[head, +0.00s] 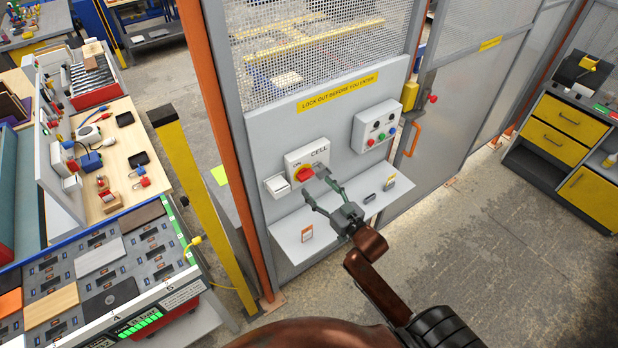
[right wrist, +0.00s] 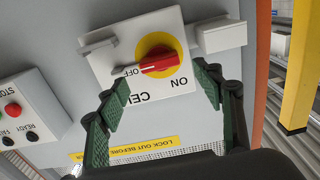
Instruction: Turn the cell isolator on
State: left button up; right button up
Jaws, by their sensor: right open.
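The cell isolator (head: 322,158) is a white box on the grey panel, marked CELL and ON, with a red rotary handle (head: 304,174) on a yellow disc. In the right wrist view the red handle (right wrist: 160,65) lies sideways on its yellow disc (right wrist: 158,45), one end beside the OFF mark. ON is printed below the disc in that view. My right gripper (head: 313,184) is open and empty in front of the isolator. Its green fingers (right wrist: 161,90) are spread to either side of the handle, apart from it. My left gripper is out of view.
A button box (head: 376,126) hangs right of the isolator, and a small white box (head: 277,185) to its left. A grey shelf (head: 345,213) below carries small tags. A yellow post (head: 200,200) and a workbench (head: 110,150) stand left. Floor is clear at right.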

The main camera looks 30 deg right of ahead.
aim_at(308, 178)
jog(key=w, duration=0.3)
jog(key=w+p, duration=0.1)
jog(key=w, duration=0.1)
jog(key=shift+w+a, duration=0.25)
jog(key=shift+w, duration=0.1)
jog(key=shift+c, duration=0.3)
jog(key=shift+f, duration=0.1)
jog(key=c, duration=1.1)
